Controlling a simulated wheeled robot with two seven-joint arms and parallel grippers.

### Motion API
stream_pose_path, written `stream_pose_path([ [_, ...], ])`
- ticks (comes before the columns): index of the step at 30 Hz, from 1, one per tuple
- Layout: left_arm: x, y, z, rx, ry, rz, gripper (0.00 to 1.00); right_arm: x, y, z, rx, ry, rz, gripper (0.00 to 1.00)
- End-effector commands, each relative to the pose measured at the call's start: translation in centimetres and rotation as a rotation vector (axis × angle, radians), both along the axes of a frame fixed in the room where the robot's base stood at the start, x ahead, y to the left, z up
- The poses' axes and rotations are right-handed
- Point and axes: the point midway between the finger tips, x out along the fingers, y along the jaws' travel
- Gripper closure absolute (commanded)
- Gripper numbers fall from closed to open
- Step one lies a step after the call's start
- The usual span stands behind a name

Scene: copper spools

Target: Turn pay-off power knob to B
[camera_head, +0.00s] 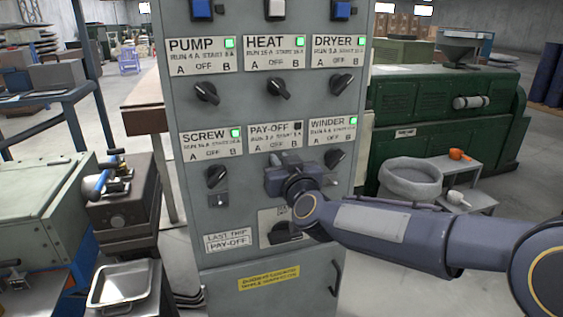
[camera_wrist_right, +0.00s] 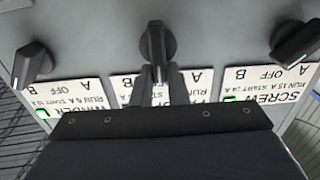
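The pay-off label (camera_head: 276,137) is in the middle of the lower row on the grey panel. Its small indicator light (camera_head: 298,127) is dark. In the head view, my right gripper (camera_head: 284,168) covers the pay-off knob. In the right wrist view, which is upside down, the black pay-off knob (camera_wrist_right: 157,45) has its handle in line with the label's middle, at OFF. The fingers of my right gripper (camera_wrist_right: 160,80) stand close on either side of the handle's near end, with a narrow gap. Whether they press on it is unclear. My left gripper is not in view.
The screw knob (camera_head: 216,175) and winder knob (camera_head: 334,158) flank the pay-off knob closely. The pump (camera_head: 206,92), heat (camera_head: 279,88) and dryer (camera_head: 342,83) knobs sit above. A lower black switch (camera_head: 284,232) is below my right gripper.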

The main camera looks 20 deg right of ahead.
Motion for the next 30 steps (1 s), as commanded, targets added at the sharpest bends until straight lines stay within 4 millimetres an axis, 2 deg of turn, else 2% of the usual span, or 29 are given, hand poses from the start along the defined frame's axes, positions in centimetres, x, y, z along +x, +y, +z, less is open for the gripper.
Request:
stream_pose_path([
  [8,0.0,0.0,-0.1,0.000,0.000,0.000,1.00,0.0,0.0,-0.1,0.015,0.001,0.000,1.00],
  [14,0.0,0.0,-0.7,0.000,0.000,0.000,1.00,0.0,-0.2,-0.2,0.088,0.003,0.001,1.00],
  [30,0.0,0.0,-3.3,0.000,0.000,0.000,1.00,0.0,-1.2,-0.6,0.522,0.018,0.000,1.00],
])
